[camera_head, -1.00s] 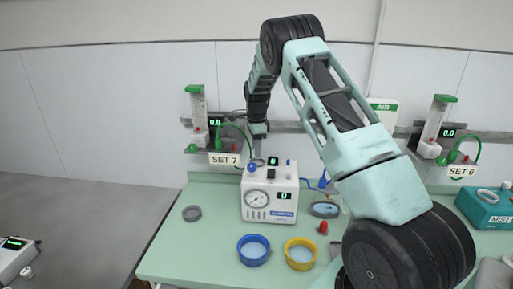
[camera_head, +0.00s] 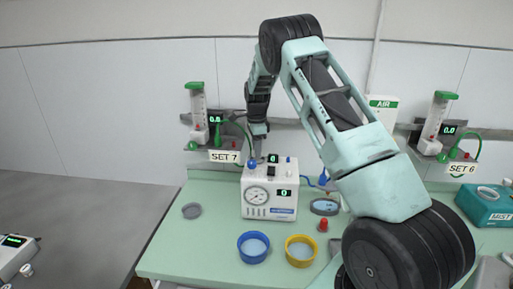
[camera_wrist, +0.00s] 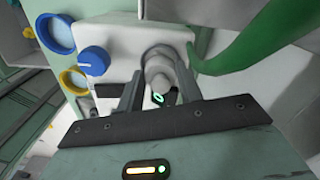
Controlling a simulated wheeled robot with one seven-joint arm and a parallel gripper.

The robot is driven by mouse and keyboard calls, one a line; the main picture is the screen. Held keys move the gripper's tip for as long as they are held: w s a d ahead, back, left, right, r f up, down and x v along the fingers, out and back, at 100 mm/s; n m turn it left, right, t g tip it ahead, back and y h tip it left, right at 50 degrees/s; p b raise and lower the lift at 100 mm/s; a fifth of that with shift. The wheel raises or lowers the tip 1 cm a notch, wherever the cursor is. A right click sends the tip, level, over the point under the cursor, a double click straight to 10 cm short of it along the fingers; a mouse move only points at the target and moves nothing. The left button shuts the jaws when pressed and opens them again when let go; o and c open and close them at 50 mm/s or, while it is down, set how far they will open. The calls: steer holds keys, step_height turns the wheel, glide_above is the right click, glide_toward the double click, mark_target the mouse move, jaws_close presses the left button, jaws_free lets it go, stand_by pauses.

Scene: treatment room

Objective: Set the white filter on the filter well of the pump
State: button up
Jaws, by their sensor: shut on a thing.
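The pump (camera_head: 270,205) is a white box with a gauge, green displays and a blue knob, standing on the green bench. My gripper (camera_head: 258,153) is low over its back left, behind the blue knob. In the wrist view, my gripper (camera_wrist: 160,74) has its two dark fingers on either side of a pale round piece, the white filter (camera_wrist: 158,69). The blue knob (camera_wrist: 93,60) is to its left there. A grey round rim shows around the filter; I cannot tell whether the filter touches the well. In the head view, my gripper hides the filter and the well.
A green tube (camera_wrist: 255,32) passes close to the right finger. The SET 7 flowmeter (camera_head: 198,110) is on the wall rail at left.

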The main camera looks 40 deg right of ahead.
steer(key=shift+f+b, duration=0.35)
steer(key=shift+f, duration=0.55)
stand_by(0.8)
steer(key=o, duration=1)
steer(key=shift+o, duration=0.2)
steer(key=shift+r, duration=0.1)
steer(key=shift+r+p, duration=2.45)
steer(key=shift+r, duration=1)
